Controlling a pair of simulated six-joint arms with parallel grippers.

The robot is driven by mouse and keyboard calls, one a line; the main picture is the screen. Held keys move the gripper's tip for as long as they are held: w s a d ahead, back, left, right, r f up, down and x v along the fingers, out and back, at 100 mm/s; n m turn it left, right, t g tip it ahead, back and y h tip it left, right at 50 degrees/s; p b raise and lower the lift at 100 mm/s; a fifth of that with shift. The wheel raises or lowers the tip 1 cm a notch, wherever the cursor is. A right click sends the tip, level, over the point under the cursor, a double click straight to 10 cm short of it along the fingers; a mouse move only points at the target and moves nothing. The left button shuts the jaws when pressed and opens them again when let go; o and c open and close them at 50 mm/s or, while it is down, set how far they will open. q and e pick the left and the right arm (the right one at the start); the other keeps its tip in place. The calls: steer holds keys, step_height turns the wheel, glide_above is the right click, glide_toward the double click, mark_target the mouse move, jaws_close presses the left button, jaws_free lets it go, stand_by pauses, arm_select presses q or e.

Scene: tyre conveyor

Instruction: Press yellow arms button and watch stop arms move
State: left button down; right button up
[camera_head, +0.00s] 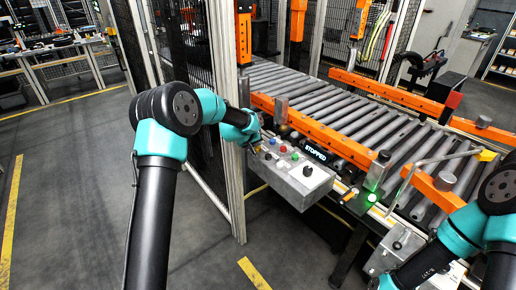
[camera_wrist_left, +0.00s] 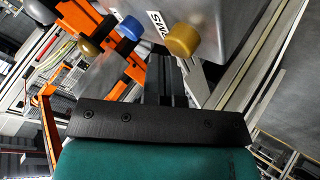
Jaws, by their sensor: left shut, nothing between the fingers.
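My left gripper (camera_head: 256,146) is at the box's far left end, shut and empty. In the left wrist view its dark fingers (camera_wrist_left: 166,72) point towards the box. A yellow button (camera_wrist_left: 183,40) there stands out from the box beside a partly cut-off label. Whether the fingers touch it I cannot tell. In the head view my arm hides this end of the box. My right gripper is out of view.
A display (camera_head: 316,151) behind the box reads STOPPED. The roller conveyor (camera_head: 345,97) with orange rails runs behind it. A green lit button (camera_head: 372,198) sits to the right. A fence post (camera_head: 229,150) stands close to my left arm.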

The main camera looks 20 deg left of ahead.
arm_select(q)
steer(key=shift+r, duration=0.5)
steer(key=shift+r, duration=2.55)
